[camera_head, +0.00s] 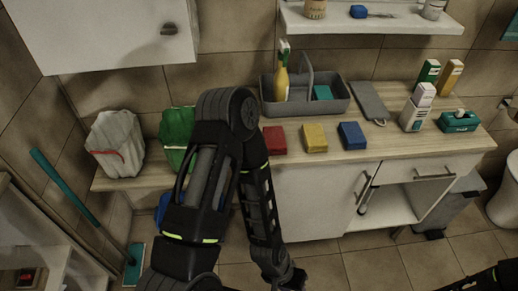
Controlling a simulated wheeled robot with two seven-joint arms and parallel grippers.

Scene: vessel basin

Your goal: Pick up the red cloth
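The red cloth (274,140) is a small folded block lying near the front edge of the wooden counter. It is the leftmost of three, beside a yellow cloth (314,138) and a blue cloth (352,135). My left arm rises in front of the counter just left of the red cloth and may cover a little of its left side. The end of that arm, with my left gripper (291,281), hangs low in front of the cabinet, well below the cloth and apart from it. Its fingers are too dark and cropped to read. Only a piece of my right arm shows at the bottom right corner.
A grey caddy (335,106) with a yellow bottle stands behind the cloths. Bags (116,143) sit at the left; boxes (414,115) and a teal tissue pack (459,121) stand at the right. A shelf (375,22) hangs above. The counter edge (400,155) is clear.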

